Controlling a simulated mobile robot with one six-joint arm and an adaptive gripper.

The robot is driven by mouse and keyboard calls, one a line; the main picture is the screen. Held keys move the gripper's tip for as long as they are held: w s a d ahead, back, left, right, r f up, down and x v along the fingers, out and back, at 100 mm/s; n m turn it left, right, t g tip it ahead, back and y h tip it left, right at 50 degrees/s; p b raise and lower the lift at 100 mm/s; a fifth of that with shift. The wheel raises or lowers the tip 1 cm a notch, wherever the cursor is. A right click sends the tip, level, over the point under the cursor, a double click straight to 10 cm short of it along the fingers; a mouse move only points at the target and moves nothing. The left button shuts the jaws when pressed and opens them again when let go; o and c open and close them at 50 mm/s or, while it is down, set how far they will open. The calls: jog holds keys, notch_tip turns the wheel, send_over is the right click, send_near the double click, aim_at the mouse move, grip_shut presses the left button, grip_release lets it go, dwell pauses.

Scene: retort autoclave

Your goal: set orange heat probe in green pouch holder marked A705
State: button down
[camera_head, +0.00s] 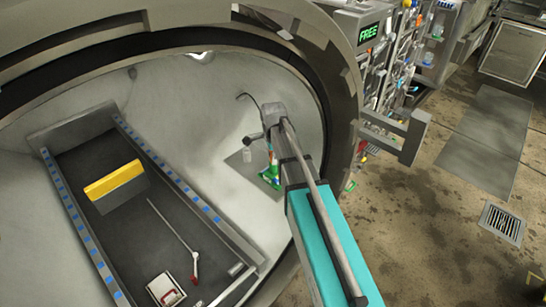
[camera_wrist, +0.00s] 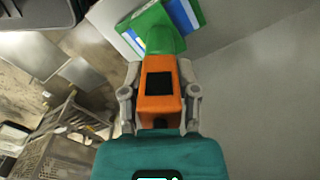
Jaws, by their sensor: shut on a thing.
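The orange heat probe (camera_wrist: 158,98), a block with a black square on its face, is between the fingers of my gripper (camera_wrist: 159,75) in the wrist view. My gripper is shut on it. A green piece (camera_wrist: 160,32) is right beyond the probe's far end, with blue, white and green striped panels beside it. I cannot tell whether the probe touches or sits in it, and no A705 marking is readable. In the head view my gripper (camera_head: 272,145) is inside the round chamber, just above a small green item (camera_head: 270,177). The probe is mostly hidden there.
The chamber's thick round rim (camera_head: 345,110) curves close to my arm. A dark tray (camera_head: 135,235) with blue-marked rails holds a yellow block (camera_head: 114,180), a thin rod with a red end, and a red-and-white box (camera_head: 166,288). A rack of items (camera_head: 398,60) stands outside.

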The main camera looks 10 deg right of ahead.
jog(key=shift+c, duration=1.4)
grip_release()
jog(key=shift+s+a+r, duration=0.1)
jog(key=shift+r, duration=0.05)
